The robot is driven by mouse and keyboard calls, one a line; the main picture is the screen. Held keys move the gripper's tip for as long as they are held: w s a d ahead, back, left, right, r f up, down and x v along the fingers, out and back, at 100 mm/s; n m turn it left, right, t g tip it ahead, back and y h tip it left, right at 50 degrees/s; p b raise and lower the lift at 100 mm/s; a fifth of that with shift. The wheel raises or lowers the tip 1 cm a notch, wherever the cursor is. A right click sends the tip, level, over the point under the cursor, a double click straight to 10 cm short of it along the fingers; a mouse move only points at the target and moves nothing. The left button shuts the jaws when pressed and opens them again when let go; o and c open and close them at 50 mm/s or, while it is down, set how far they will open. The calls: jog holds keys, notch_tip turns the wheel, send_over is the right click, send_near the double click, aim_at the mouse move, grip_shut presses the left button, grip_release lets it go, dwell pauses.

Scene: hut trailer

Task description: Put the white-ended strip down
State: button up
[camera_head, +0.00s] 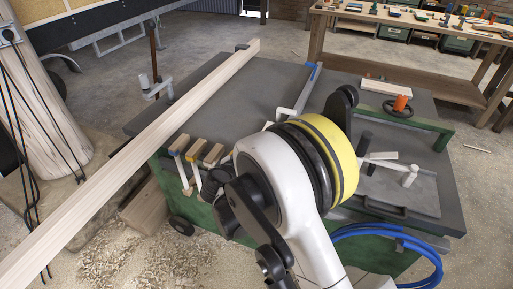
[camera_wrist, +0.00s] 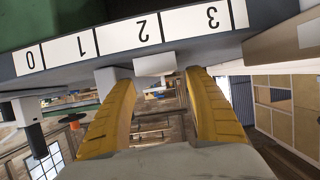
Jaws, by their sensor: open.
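In the wrist view my gripper (camera_wrist: 160,75) shows two yellow fingers standing apart. A small white block (camera_wrist: 155,65) appears between the fingertips, under the numbered edge; I cannot tell whether it is the end of the white-ended strip or whether it touches a finger. At the right of that view lies a brown bar (camera_wrist: 275,42) with a white patch near its end, outside the fingers. In the head view several short wooden strips (camera_head: 213,154) with coloured ends rest at the bench's front left edge.
The grey bench (camera_head: 255,95) carries a long pale beam (camera_head: 130,160) jutting off its left side, a blue-ended bar (camera_head: 308,90) and an orange-handled wheel (camera_head: 399,106). Numbered labels (camera_wrist: 145,32) line an edge near my fingers. Blue hose (camera_head: 390,236) hangs at the front right.

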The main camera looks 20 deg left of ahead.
jog(key=d+p+v, duration=0.1)
jog(key=p+v, duration=0.1)
jog(key=v, duration=0.6)
jog(key=d+r+g, duration=0.2)
jog(key=d+r, duration=0.2)
jog(key=d, duration=0.4)
jog(key=d+r+g+h, duration=0.1)
jog(key=d+r, duration=0.4)
jog(key=d, duration=0.3)
jog(key=d+r+g, duration=0.2)
jog(key=d+r, duration=0.2)
jog(key=d, duration=0.4)
jog(key=s+d+r+g+y, duration=0.1)
jog(key=s+d+r+y, duration=0.1)
jog(key=s+d, duration=1.4)
jog(key=s+r, duration=0.1)
jog(key=s, duration=0.2)
jog(key=shift+d+n, duration=0.35)
jog(key=shift+n, duration=0.05)
jog(key=shift+r, duration=0.1)
jog(key=shift+c, duration=0.6)
